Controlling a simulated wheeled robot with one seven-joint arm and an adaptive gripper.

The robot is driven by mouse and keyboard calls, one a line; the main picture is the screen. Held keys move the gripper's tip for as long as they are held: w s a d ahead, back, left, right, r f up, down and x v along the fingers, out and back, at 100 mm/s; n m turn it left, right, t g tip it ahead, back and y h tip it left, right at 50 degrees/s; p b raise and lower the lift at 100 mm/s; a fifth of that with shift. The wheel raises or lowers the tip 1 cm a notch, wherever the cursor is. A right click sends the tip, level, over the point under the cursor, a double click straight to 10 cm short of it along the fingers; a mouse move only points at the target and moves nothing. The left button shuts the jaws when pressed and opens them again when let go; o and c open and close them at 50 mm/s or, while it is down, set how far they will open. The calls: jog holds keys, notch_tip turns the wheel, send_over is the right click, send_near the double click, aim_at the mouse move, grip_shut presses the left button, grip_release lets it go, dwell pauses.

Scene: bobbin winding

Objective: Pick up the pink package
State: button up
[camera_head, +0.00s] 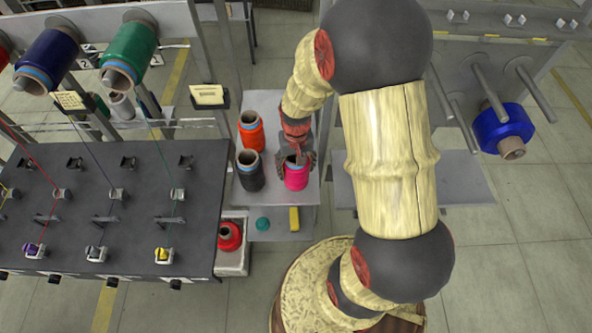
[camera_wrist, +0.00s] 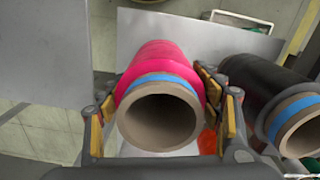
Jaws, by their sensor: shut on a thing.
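The pink package (camera_head: 297,174) is a pink thread spool on a brown cone with a blue band. In the head view it stands upright on the small grey table (camera_head: 262,103). My gripper (camera_head: 297,160) reaches it from above, with a finger on each side. In the wrist view the pink package (camera_wrist: 155,66) lies between both finger pads, its open brown end facing the camera. My gripper (camera_wrist: 165,110) is shut on it. Whether its base touches the table is hard to tell.
A black spool (camera_head: 250,172) stands close to the left, also in the wrist view (camera_wrist: 262,84). An orange spool (camera_head: 250,130) is behind it. A red spool (camera_head: 230,236) sits in a bin lower left. A yellow block (camera_head: 294,219) and green item (camera_head: 263,224) are in front. A blue spool (camera_head: 501,128) hangs right.

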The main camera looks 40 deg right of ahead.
jog(key=c, duration=0.6)
jog(key=shift+r, duration=0.1)
jog(key=shift+c, duration=0.5)
